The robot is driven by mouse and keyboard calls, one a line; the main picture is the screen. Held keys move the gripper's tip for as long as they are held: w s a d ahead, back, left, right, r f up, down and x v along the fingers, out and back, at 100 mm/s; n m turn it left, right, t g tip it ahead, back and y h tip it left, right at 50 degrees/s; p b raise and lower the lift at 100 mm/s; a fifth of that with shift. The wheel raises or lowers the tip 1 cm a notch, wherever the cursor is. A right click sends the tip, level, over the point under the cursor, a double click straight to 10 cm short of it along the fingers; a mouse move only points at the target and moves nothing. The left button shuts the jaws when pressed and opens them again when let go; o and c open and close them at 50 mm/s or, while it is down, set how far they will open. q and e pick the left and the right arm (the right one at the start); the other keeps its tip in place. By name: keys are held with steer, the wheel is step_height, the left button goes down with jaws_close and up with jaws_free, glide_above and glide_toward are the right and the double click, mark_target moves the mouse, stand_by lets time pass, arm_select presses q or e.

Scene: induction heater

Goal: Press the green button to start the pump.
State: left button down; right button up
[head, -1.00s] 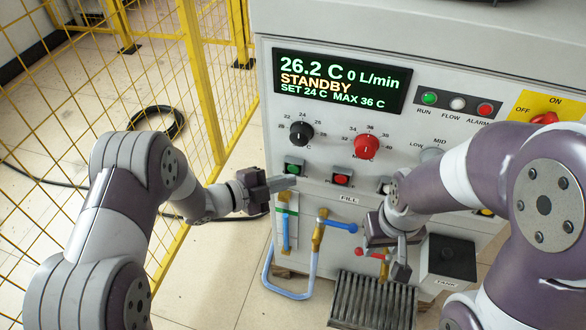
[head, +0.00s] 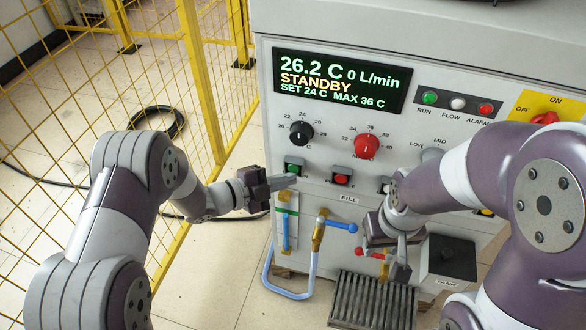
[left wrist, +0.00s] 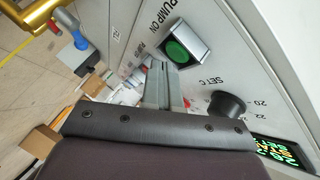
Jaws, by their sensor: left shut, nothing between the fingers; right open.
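The green button (head: 294,168) sits in a square housing on the front panel, at the left of the button row. The left wrist view shows it lit-looking and green (left wrist: 178,50), with "PUMP ON" lettering beside it. My left gripper (head: 292,181) is shut and empty, its tips just below the button in the head view. In the left wrist view its fingers (left wrist: 162,78) point toward the panel close beside the button housing; I cannot tell whether they touch it. My right gripper (head: 388,264) is open and empty in front of the lower panel. The display (head: 338,80) reads STANDBY and 0 L/min.
A red button (head: 342,179) is to the right of the green one. A black knob (head: 301,133) and a red knob (head: 366,146) are above. A blue-handled valve (head: 340,226) and a hose are below. A yellow mesh fence (head: 205,80) stands at the left.

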arm_select(q)
steer(key=shift+w+d, duration=0.1)
steer(key=shift+w, duration=0.1)
steer(key=shift+w+d, duration=0.15)
steer(key=shift+w, duration=0.3)
stand_by(0.7)
stand_by(0.3)
steer(key=shift+s+a, duration=0.25)
steer(key=shift+s, duration=0.55)
steer(key=shift+s+a+p, duration=0.25)
steer(key=shift+s, duration=0.55)
steer(key=shift+s+a+p, duration=0.3)
steer(key=shift+s, duration=0.5)
steer(key=shift+s+a+p, duration=0.25)
steer(key=shift+s, duration=0.55)
